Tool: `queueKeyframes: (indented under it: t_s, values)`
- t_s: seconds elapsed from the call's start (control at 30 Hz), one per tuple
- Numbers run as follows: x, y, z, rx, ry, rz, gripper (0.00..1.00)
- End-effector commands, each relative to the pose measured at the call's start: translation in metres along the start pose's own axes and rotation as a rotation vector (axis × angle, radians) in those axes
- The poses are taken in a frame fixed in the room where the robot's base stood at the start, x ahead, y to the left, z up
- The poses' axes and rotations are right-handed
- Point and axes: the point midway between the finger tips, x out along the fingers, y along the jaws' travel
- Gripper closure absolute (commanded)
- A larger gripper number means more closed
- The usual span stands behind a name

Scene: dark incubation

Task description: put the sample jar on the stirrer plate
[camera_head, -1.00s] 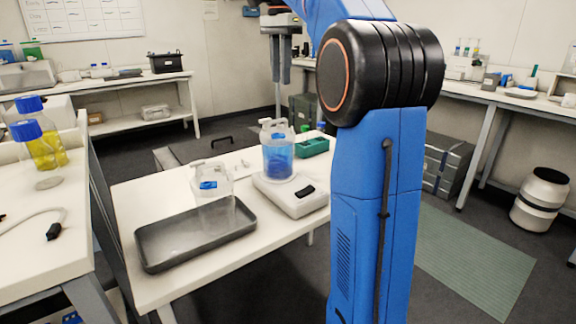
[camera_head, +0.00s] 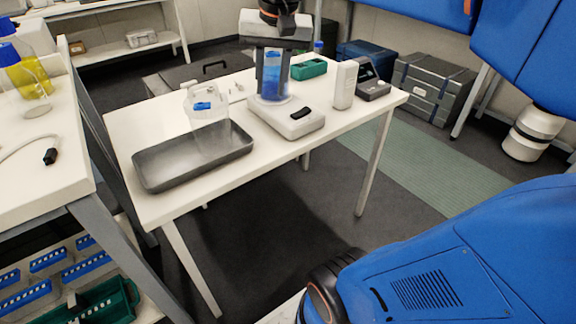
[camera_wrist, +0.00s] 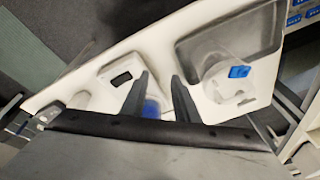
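A clear jar holding blue liquid (camera_head: 272,78) stands upright on the white stirrer plate (camera_head: 303,123). A second clear jar with a blue mark (camera_head: 203,104) stands at the back of the grey tray, seemingly inside it; it also shows in the wrist view (camera_wrist: 222,72). I cannot tell which one is the sample jar. My gripper (camera_head: 273,72) points down over the stirrer plate, its fingers on either side of the blue-liquid jar. In the wrist view, my gripper (camera_wrist: 161,76) has its fingers apart, with blue (camera_wrist: 152,108) between them. The jar's top is hidden by the gripper.
The grey tray (camera_head: 160,181) takes the table's left front. A green rack (camera_head: 309,69) is behind the stirrer plate. A white box (camera_head: 344,85) and a dark device (camera_head: 372,84) stand to its right. Bare table lies in front of the stirrer plate.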

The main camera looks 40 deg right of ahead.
Motion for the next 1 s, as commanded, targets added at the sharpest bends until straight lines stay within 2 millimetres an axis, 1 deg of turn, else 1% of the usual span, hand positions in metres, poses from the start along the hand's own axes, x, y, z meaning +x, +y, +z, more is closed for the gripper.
queueKeyframes:
  t_s: [0.03, 0.2, 0.3, 0.43, 0.53, 0.63, 1.0]
  values:
    - [0.012, 0.005, 0.021, -0.058, 0.012, -0.010, 0.72]
    - [0.059, 0.021, 0.081, -0.266, 0.063, -0.041, 0.72]
    - [0.087, 0.031, 0.112, -0.378, 0.091, -0.055, 0.72]
    - [0.116, 0.042, 0.142, -0.490, 0.121, -0.067, 0.72]
    - [0.131, 0.048, 0.155, -0.542, 0.135, -0.072, 0.72]
    - [0.137, 0.050, 0.161, -0.566, 0.143, -0.074, 0.72]
    - [0.138, 0.050, 0.162, -0.570, 0.144, -0.074, 0.72]
